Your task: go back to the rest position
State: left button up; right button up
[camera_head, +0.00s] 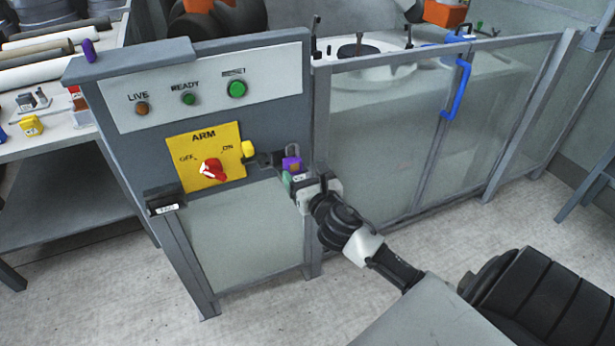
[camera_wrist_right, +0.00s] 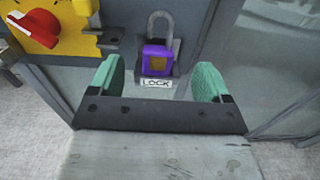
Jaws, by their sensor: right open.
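My right gripper (camera_head: 296,180) is at the right edge of the grey control panel, in front of a purple padlock (camera_head: 291,163). In the right wrist view, the two green fingertips (camera_wrist_right: 158,85) stand open with a gap between them. The purple padlock (camera_wrist_right: 157,58) with its grey shackle sits just beyond that gap, above a label reading LOCK (camera_wrist_right: 157,83). The fingers look apart from it. The red rotary switch (camera_head: 212,170) sits on the yellow ARM plate (camera_head: 196,146), left of the padlock. My left gripper is not seen.
The control panel (camera_head: 270,66) carries LIVE, READY and a third lamp or button. A glass fence gate with a blue handle (camera_head: 458,90) stands to the right. A bench with a yellow padlock (camera_head: 31,125) and another purple padlock (camera_head: 89,50) is at left. Floor in front is clear.

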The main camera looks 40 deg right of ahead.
jog(key=shift+v, duration=0.8)
jog(key=shift+w, duration=0.1)
jog(key=s+a+f+m+g+y+p, duration=0.1)
jog(key=s+f+m+g+p, duration=0.25)
jog(key=f, duration=0.65)
jog(key=s+f+m+g, duration=0.3)
jog(key=s+f+m, duration=0.3)
jog(key=f, duration=0.5)
jog(key=s+a+f+m+g+y+p, duration=0.1)
jog(key=s+f+m+g, duration=0.2)
jog(key=f+m, duration=0.5)
jog(key=s+a+f+m+g+p, duration=0.1)
jog(key=s+a+f+m+g, duration=0.1)
jog(key=s, duration=0.8)
jog(key=s+a+f+m+g+y+p, duration=0.1)
jog(key=s+a+f+m+g, duration=0.1)
jog(key=s+a+f+m, duration=0.2)
jog(key=s+a+f+m+g+y+p, duration=0.1)
jog(key=s+f+m, duration=0.6)
jog(key=s, duration=0.9)
notch_tip(320, 180, down, 3)
jog(key=a+g+p, duration=0.1)
jog(key=a+g, duration=0.1)
jog(key=shift+s+a, duration=0.15)
jog(key=shift+a, duration=0.15)
jog(key=shift+f+m, duration=0.1)
jog(key=shift+m, duration=0.15)
